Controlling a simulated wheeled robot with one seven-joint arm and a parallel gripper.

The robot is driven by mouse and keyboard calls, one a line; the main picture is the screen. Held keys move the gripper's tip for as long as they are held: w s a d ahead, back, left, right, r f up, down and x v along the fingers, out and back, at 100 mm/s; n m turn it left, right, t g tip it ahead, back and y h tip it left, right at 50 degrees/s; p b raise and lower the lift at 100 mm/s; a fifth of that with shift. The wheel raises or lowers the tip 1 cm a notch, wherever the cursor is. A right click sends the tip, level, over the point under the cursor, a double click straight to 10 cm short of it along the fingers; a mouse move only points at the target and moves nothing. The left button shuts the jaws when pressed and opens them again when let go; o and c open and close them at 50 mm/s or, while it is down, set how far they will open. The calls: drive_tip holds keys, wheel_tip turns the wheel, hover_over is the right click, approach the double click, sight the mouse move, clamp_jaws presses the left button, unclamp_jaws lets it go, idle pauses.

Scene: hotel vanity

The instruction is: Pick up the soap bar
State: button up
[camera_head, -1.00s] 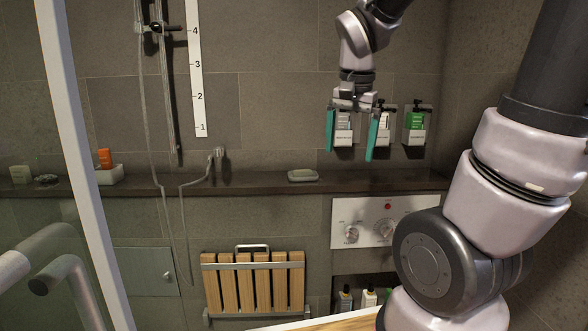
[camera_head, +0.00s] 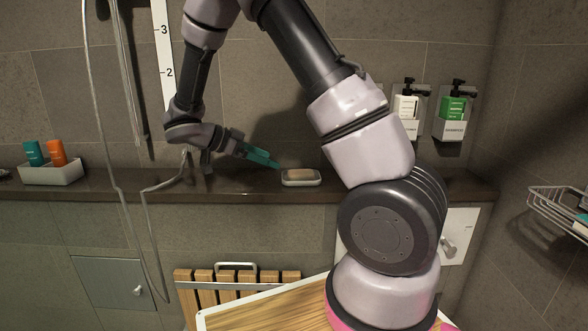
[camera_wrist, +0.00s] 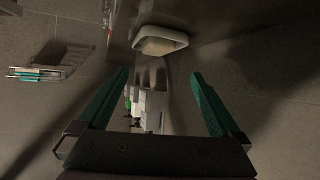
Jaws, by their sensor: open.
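The soap bar (camera_head: 300,174) is tan and lies in a white soap dish (camera_head: 301,183) on the dark ledge. In the wrist view the soap bar (camera_wrist: 158,46) shows inside the white rim of the dish (camera_wrist: 178,37), ahead of and above the fingertips. My gripper (camera_head: 279,164) has teal fingers and is just left of the dish at about its height, pointing right. In the wrist view my gripper (camera_wrist: 159,74) is open and empty, its two fingers spread wide. The fingers appear apart from the soap and the dish.
The dark ledge (camera_head: 230,184) runs along the tiled wall. A white tray (camera_head: 52,174) with orange and teal bottles stands at the left. Dispensers (camera_head: 452,112) hang on the wall at right. A shower hose (camera_head: 120,190) hangs left of my arm. A wire basket (camera_head: 562,205) is at far right.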

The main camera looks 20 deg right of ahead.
sight(302, 172)
drive_tip(key=x, duration=0.7)
drive_tip(key=s+x, duration=0.1)
drive_tip(key=x, duration=0.2)
drive_tip(key=shift+d, duration=0.25)
drive_tip(key=c, duration=1.6)
